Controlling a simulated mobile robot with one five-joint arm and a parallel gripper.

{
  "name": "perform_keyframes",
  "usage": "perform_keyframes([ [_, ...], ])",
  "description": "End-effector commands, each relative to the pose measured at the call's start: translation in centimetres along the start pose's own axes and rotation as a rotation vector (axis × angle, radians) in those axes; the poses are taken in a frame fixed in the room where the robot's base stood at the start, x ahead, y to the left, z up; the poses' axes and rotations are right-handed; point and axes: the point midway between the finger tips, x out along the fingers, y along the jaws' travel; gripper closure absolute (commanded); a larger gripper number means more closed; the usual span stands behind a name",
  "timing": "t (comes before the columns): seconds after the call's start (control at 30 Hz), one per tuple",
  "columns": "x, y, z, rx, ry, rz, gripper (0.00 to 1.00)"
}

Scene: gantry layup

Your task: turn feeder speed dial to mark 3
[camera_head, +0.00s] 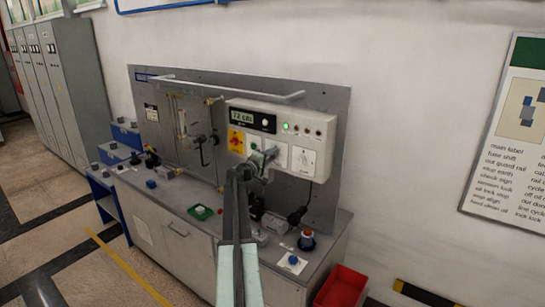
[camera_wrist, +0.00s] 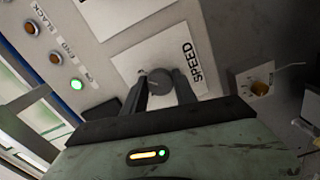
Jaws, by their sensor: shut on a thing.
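The feeder speed dial (camera_wrist: 161,83) is a grey round knob on a white plate (camera_wrist: 128,68) marked SPEED in the wrist view. My gripper (camera_wrist: 162,88) has one finger on each side of the dial and is shut on it. The picture is tilted there, and the scale marks and the dial's pointer cannot be read. In the head view my gripper (camera_head: 264,161) is at the lower part of the white control box (camera_head: 318,148), and the dial is hidden behind it.
The box carries a display (camera_head: 243,118), a lit green lamp (camera_head: 285,125) and a red switch on a yellow plate (camera_head: 236,140). A grey rail (camera_head: 228,90) crosses above. Small parts lie on the bench (camera_head: 180,192). A red bin (camera_head: 341,287) stands at its right end.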

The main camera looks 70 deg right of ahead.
Motion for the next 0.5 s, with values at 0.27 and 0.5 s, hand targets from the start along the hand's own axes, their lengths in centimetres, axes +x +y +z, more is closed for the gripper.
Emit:
perform_keyframes([
  [0.27, -0.07, -0.15, 0.17, 0.008, -0.004, -0.004, 1.0],
  [0.5, -0.02, -0.1, 0.13, 0.006, -0.003, -0.003, 0.44],
])
